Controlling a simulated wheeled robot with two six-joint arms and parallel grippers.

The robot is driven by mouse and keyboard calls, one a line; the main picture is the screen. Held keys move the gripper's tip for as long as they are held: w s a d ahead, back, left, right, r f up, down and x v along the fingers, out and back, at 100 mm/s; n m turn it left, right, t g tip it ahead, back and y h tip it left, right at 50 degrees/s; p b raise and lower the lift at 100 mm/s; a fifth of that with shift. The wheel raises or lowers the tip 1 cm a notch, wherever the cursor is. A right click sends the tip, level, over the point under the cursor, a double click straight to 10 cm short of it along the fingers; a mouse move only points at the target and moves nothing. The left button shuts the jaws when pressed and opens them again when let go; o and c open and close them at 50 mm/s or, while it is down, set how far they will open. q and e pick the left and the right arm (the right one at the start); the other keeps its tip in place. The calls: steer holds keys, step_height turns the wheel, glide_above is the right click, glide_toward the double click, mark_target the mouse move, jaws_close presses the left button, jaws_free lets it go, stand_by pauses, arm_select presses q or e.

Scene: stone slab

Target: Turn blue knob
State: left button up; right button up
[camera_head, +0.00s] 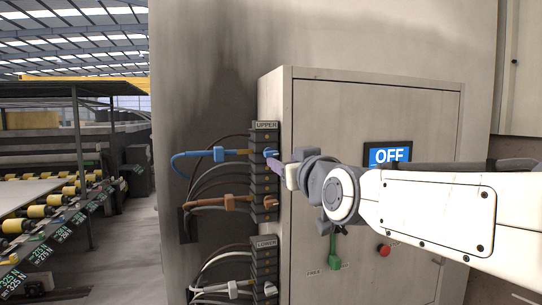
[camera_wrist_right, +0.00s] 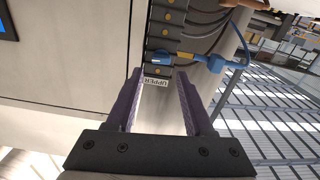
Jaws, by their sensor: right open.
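A small blue knob-like piece (camera_head: 271,153) sits at the end of the blue cable on the upper dark terminal strip. It also shows in the right wrist view (camera_wrist_right: 160,56), just beyond the fingertips. A larger blue connector (camera_head: 219,154) is on the same cable, further left. My right gripper (camera_head: 266,162) reaches in from the right, its purple fingers close to the small blue piece. In the wrist view the fingers (camera_wrist_right: 158,74) are apart with nothing between them, near the UPPER label. I cannot tell whether they touch the strip. My left gripper is not in view.
An orange connector (camera_head: 230,202) and a white connector (camera_head: 232,289) sit below on similar cables. The grey cabinet (camera_head: 310,110) carries an OFF display (camera_head: 387,154), a red button (camera_head: 383,250) and a green handle (camera_head: 334,252). A roller conveyor (camera_head: 62,200) is far left.

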mark_target(273, 156)
steer(key=p+x, duration=0.3)
steer(key=x, duration=0.5)
steer(key=shift+w+a+p, duration=0.1)
steer(key=shift+w+p, duration=0.15)
steer(key=shift+p, duration=0.15)
steer(key=shift+w+a+f, duration=0.15)
steer(key=shift+w, duration=0.2)
steer(key=shift+c, duration=0.3)
jaws_close()
